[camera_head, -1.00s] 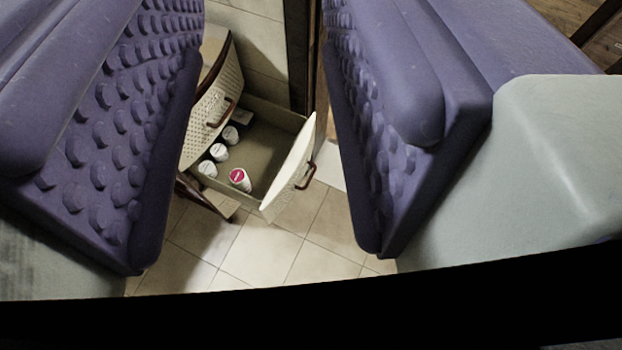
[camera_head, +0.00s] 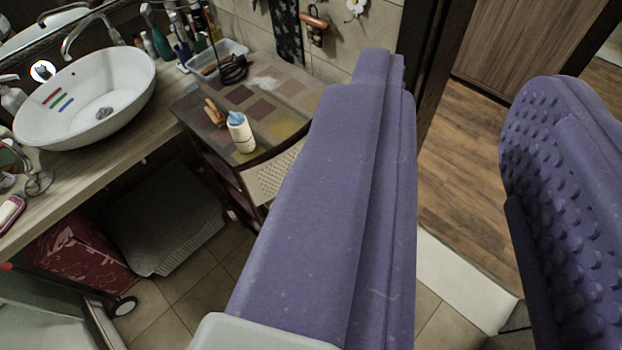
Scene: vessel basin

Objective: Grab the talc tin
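My gripper (camera_head: 465,170) is open, its two purple fingers wide apart, with only wood floor, a pale threshold and a dark door frame seen between them. A white container with a light blue top (camera_head: 240,132) stands upright on the small cabinet, left of my gripper and apart from it. It may be the talc tin, but I cannot read a label. The left finger hides part of the cabinet and whatever lies behind it. No open drawer shows now.
The small cabinet (camera_head: 262,88) has a patchwork top with a tan item (camera_head: 215,112) and a white tray (camera_head: 216,58). A white basin (camera_head: 88,100) sits on a wood counter (camera_head: 108,183) at left. A red wheeled bag (camera_head: 78,262) stands below. Wood floor (camera_head: 462,190) is clear at right.

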